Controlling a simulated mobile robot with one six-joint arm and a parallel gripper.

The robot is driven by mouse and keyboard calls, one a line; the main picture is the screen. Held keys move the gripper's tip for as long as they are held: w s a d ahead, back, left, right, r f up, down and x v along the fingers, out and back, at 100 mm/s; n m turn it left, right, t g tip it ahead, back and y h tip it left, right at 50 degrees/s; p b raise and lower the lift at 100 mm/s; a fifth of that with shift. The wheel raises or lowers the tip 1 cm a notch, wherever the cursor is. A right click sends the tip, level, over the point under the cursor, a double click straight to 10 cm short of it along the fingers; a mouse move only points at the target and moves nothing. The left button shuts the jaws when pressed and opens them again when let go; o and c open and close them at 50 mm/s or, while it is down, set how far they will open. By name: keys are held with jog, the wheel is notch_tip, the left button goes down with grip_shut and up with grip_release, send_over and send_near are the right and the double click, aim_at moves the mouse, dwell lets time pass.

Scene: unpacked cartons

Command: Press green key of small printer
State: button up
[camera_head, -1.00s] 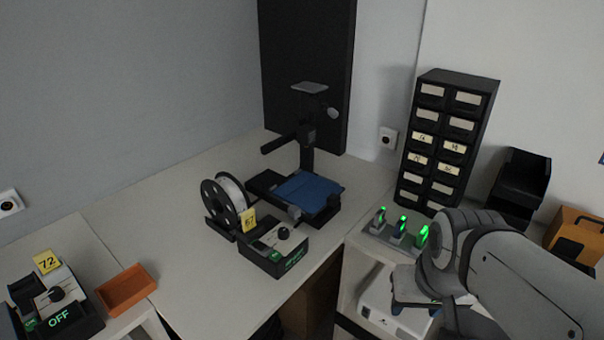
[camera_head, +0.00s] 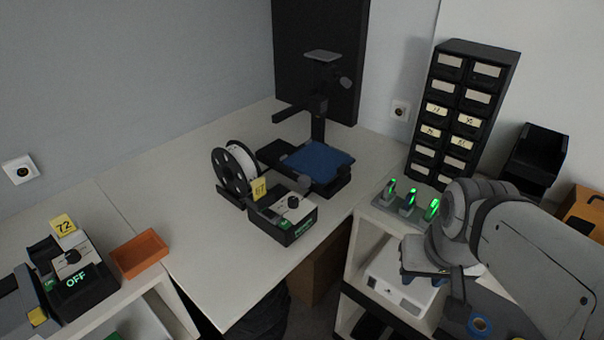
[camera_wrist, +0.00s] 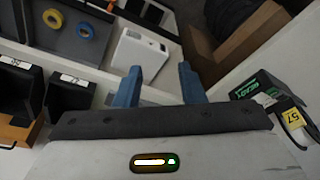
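A desktop printer with a blue bed (camera_head: 317,160) and a black frame stands on the white table. A black control box (camera_head: 282,218) in front of it has a dark knob, a yellow number tag and green lit text; it also shows in the wrist view (camera_wrist: 252,88), where the text looks like READY. A second box (camera_head: 80,281), tagged 72, reads OFF and has a small green key (camera_head: 48,284) at its left. My gripper (camera_wrist: 160,85) has two blue fingers apart with nothing between them. It is right of the printer table, away from both boxes.
A white spool (camera_head: 238,165) stands beside the control box. An orange tray (camera_head: 139,254) lies near the 72 box. A rack with green-lit items (camera_head: 410,203) and a drawer tower (camera_head: 463,112) are by my arm. A white box (camera_head: 398,278) is on the shelf below.

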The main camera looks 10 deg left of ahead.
grip_shut()
dwell(1.4)
